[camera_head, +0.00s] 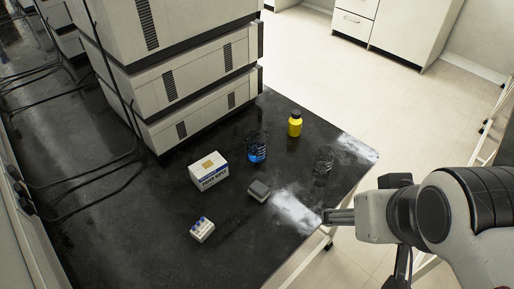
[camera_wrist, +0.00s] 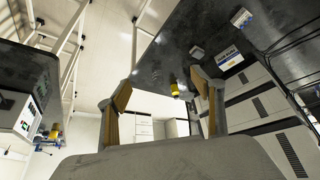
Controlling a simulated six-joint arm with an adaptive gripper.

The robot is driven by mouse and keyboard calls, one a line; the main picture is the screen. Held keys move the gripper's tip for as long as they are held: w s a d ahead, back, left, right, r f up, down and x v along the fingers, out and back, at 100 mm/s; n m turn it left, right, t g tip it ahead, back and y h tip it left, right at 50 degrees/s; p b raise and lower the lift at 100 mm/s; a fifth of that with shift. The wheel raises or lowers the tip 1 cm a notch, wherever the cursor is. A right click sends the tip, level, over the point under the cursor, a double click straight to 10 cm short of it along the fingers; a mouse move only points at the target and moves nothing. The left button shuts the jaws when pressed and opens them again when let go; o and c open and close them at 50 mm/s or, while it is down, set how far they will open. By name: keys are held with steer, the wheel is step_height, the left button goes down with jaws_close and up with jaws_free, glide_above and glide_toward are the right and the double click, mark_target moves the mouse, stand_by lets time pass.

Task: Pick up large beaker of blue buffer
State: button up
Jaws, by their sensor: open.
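A glass beaker with blue liquid (camera_head: 257,152) stands upright on the black bench, between the white box and the yellow bottle. I cannot make it out in the wrist view. My gripper (camera_head: 326,217) is at the bench's right edge, to the right of and nearer the camera than the blue beaker, well apart from it. In the wrist view, my gripper's two fingers (camera_wrist: 165,82) are spread wide with nothing between them in their grasp.
A clear glass vessel (camera_head: 323,161) and a yellow bottle (camera_head: 295,124) stand near the beaker. A white box (camera_head: 208,171), a grey block (camera_head: 259,190) and a small blue-and-white item (camera_head: 202,229) lie nearer. Stacked instruments (camera_head: 190,90) rise behind. The front-left bench is clear.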

steer(key=shift+w, duration=0.15)
steer(key=w+d+f+n+t, duration=0.1)
steer(key=w+d+f+t, duration=0.1)
steer(key=w, duration=1.4)
steer(key=n+t+y, duration=0.3)
steer(key=n, duration=0.1)
glide_above(261, 152)
steer(key=s+d, duration=0.4)
steer(key=d, duration=0.6)
step_height(261, 152, down, 14)
steer(key=a+f+y, duration=0.1)
steer(key=a+f, duration=0.1)
steer(key=f, duration=0.1)
steer(key=a+f+n+y, duration=0.1)
steer(key=a+f, duration=0.1)
steer(key=f, duration=0.2)
steer(key=w+a+f+y, duration=0.1)
steer(key=a+f, duration=0.2)
steer(key=f, duration=0.1)
steer(key=shift+f+n+y, duration=0.1)
steer(key=shift+n+y, duration=0.2)
steer(key=shift+s+a+f+y, duration=0.15)
steer(key=shift+a+f+y, duration=0.15)
steer(key=shift+a+f, duration=0.25)
steer(key=shift+d, duration=0.1)
steer(key=shift+f, duration=0.1)
steer(key=shift+x, duration=1.25)
